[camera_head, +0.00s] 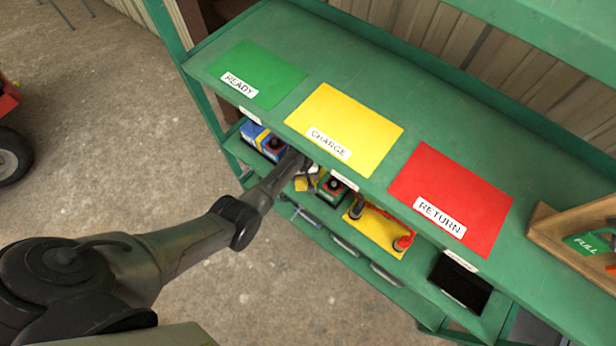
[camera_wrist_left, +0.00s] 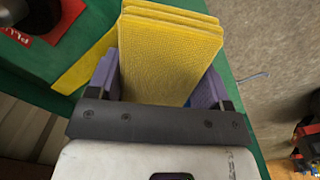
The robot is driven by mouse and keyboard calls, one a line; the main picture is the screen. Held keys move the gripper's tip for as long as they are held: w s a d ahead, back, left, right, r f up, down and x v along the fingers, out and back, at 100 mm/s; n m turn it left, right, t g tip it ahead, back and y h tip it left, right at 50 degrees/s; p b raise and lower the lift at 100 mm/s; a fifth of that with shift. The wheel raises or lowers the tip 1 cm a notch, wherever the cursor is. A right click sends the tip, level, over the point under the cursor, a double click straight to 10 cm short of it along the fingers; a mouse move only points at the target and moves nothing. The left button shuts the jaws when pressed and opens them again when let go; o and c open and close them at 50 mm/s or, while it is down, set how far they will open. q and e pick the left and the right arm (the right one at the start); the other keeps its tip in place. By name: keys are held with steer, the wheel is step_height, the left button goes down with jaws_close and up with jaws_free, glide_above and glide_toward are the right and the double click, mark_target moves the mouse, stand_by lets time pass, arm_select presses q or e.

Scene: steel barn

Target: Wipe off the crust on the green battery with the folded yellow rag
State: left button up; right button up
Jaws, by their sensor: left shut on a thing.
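The folded yellow rag (camera_wrist_left: 170,50) fills the middle of the left wrist view, layered, between the purple finger pads of my left gripper (camera_wrist_left: 160,88). The gripper is shut on it. In the head view my left gripper (camera_head: 303,172) reaches in under the top shelf, and a bit of the rag (camera_head: 302,184) shows at its end. The green battery (camera_head: 332,189) stands on the lower shelf just right of the gripper, partly hidden by the top shelf's edge. I cannot tell whether rag and battery touch, and no crust can be made out. My right gripper is not in view.
A blue battery (camera_head: 262,141) stands left of the gripper on the lower shelf. A yellow mat (camera_head: 375,232) with red and black clamps (camera_head: 403,242) lies to the right. The top shelf (camera_head: 365,90) overhangs them, with green, yellow and red mats. A wooden holder (camera_head: 550,230) stands far right.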

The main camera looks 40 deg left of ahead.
arm_select(q)
steer(key=shift+s+a+f, duration=0.15)
steer(key=shift+s+a, duration=0.05)
steer(key=shift+a, duration=0.55)
steer(key=shift+s+a+f, duration=0.1)
steer(key=shift+s+a, duration=0.05)
steer(key=shift+a, duration=0.6)
steer(key=shift+a+r+p, duration=0.2)
steer(key=shift+r+p, duration=0.15)
steer(key=shift+r, duration=0.1)
steer(key=shift+a+r+p, duration=0.65)
steer(key=shift+r+p, duration=0.1)
steer(key=shift+r, duration=0.15)
steer(key=r+p, duration=0.1)
steer(key=d+r+p, duration=0.1)
steer(key=r+p, duration=0.1)
steer(key=shift+w+r, duration=0.15)
steer(key=shift+w, duration=0.05)
steer(key=shift+d+r+p, duration=0.1)
steer(key=shift+r+p, duration=0.3)
steer(key=shift+p, duration=0.2)
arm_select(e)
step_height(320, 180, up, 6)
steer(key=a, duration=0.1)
arm_select(q)
steer(key=shift+r, duration=0.1)
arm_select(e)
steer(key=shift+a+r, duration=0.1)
